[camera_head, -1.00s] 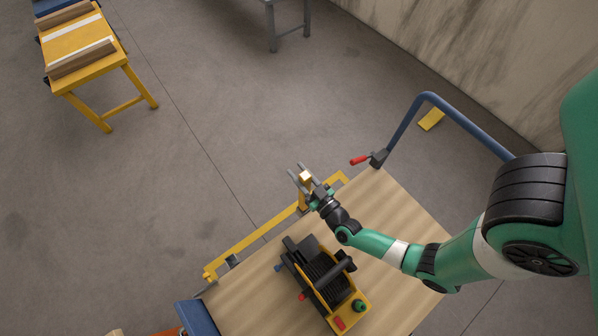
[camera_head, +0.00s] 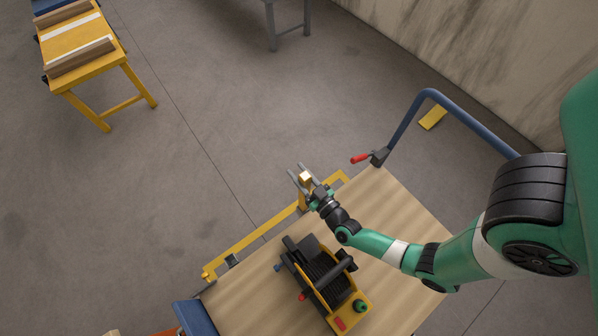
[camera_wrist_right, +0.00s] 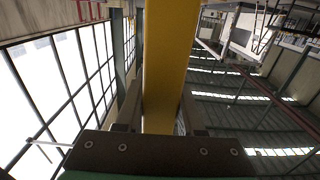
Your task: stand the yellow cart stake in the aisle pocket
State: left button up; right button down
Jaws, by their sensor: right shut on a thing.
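The yellow stake (camera_head: 306,179) is in my right gripper (camera_head: 303,177) at the far edge of the cart. Seen from above, it looks roughly upright, with its top end between the fingers. In the right wrist view the stake (camera_wrist_right: 167,65) is a broad yellow bar running between the two fingers, which are shut on it. A small dark bracket (camera_head: 232,260), perhaps a pocket, sits by the cart's left end. I cannot tell which fitting is the aisle pocket. The stake's lower end is hidden or blends with the yellow rail. My left gripper is not in view.
A yellow rail (camera_head: 250,239) runs along the cart's aisle edge. A black reel device (camera_head: 322,276) stands on the wooden deck (camera_head: 404,211). A blue handle (camera_head: 402,128) and red-gripped lever (camera_head: 360,159) are at the right.

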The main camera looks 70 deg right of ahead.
notch_tip(320, 180, down, 9)
jog(key=b, duration=0.8)
dwell(2.4)
jog(key=shift+c, duration=2.2)
grip_release()
jog(key=p+v, duration=0.3)
jog(key=v, duration=0.8)
jog(key=shift+s+a, duration=0.2)
jog(key=shift+s, duration=0.05)
